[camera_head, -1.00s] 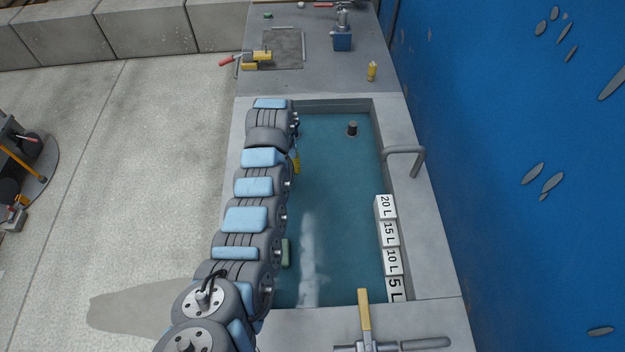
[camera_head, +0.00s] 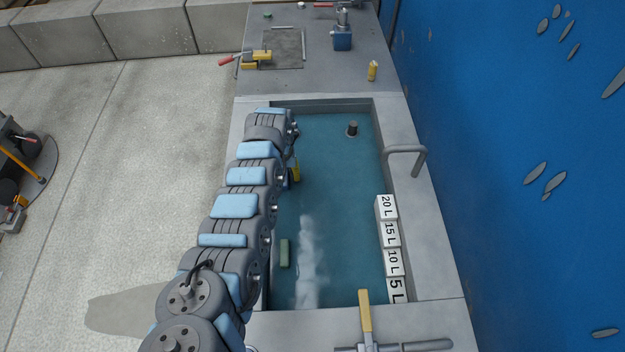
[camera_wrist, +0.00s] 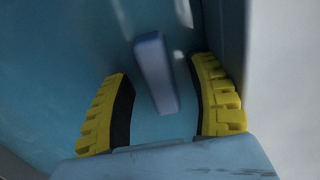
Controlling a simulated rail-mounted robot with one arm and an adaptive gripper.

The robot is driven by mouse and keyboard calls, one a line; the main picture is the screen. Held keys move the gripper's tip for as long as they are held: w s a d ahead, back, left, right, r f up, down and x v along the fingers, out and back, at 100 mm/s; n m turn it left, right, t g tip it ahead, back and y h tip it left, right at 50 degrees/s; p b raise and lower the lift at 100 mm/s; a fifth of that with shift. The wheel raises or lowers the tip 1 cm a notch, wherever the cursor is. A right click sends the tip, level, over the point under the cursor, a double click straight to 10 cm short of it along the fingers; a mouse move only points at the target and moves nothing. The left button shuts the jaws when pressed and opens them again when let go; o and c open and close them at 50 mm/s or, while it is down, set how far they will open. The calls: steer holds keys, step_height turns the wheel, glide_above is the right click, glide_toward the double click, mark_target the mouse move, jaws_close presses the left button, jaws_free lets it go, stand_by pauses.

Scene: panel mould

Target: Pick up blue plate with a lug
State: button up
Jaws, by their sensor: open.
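A blue-grey oblong piece (camera_wrist: 155,72) lies between my fingers in the wrist view, apart from both. It looks like the blue plate seen narrow, but I cannot make out a lug. My gripper (camera_wrist: 160,108) is open, with its yellow, black-padded fingers on either side of the piece's near end. In the head view, one yellow finger of my gripper (camera_head: 296,170) shows low over the left part of the basin. My arm hides most of the gripper there, and I cannot clearly see the piece.
The water-filled basin (camera_head: 335,220) has a grey rim (camera_head: 415,215) and a bent pipe (camera_head: 405,152). White litre-marked blocks (camera_head: 386,207) line its right side. A green block (camera_head: 284,253) lies in it.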

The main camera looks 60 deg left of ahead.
jaws_close()
stand_by(0.3)
